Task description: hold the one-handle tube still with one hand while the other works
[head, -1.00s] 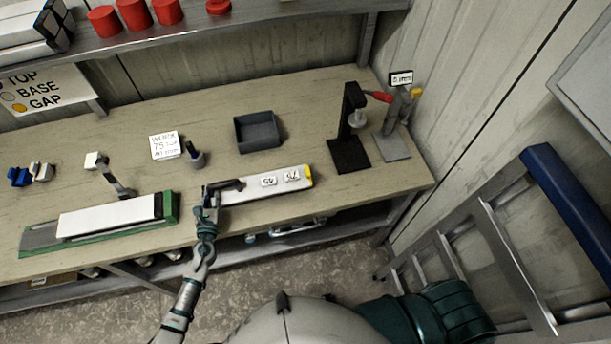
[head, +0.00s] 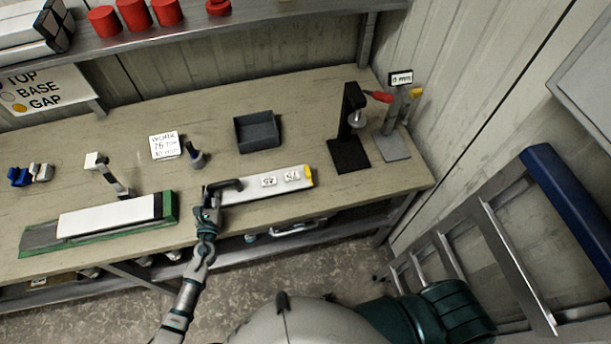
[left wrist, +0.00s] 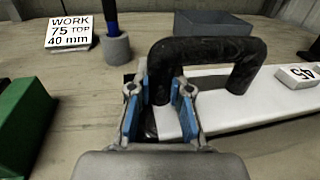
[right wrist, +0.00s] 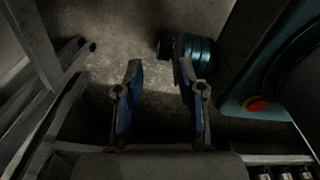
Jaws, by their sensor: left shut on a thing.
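The white one-handle tube (head: 262,186) lies along the front of the bench, with a yellow right end, number labels and a black handle (left wrist: 207,48) at its left end. My left gripper (head: 210,194) is at that handle. In the left wrist view its blue-padded fingers (left wrist: 160,108) are closed around the near leg of the handle. My right gripper (right wrist: 163,95) shows in the right wrist view with its fingers apart and nothing between them, above the floor. It is not seen in the head view.
A white piece lies on a green-edged tray (head: 170,212) at the left. A grey bin (head: 257,132), a small dark holder (head: 197,158), a work card (head: 165,145) and a black stand (head: 349,150) are behind the tube. A ladder (head: 490,240) stands at the right.

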